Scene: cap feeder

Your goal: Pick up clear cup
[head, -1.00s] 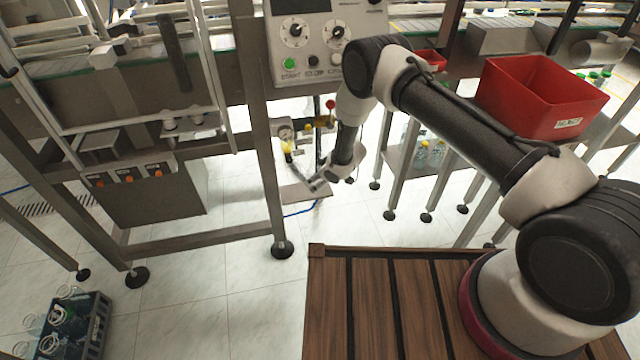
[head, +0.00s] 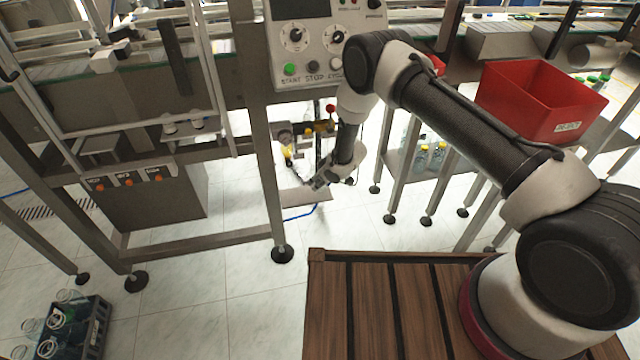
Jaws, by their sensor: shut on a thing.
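My gripper (head: 320,182) is at the end of my arm, low in front of the machine, between a steel leg and the side table. It is small in the head view and partly covered by my own wrist. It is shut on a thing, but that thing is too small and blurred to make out. I cannot pick out a clear cup with certainty in this view.
A steel leg (head: 268,170) stands left of my gripper. Behind it are a gauge and yellow fittings (head: 287,140). A red bin (head: 543,98) stands at right. A dark crate (head: 92,335) with clear bottles is on the floor at lower left. Floor between is clear.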

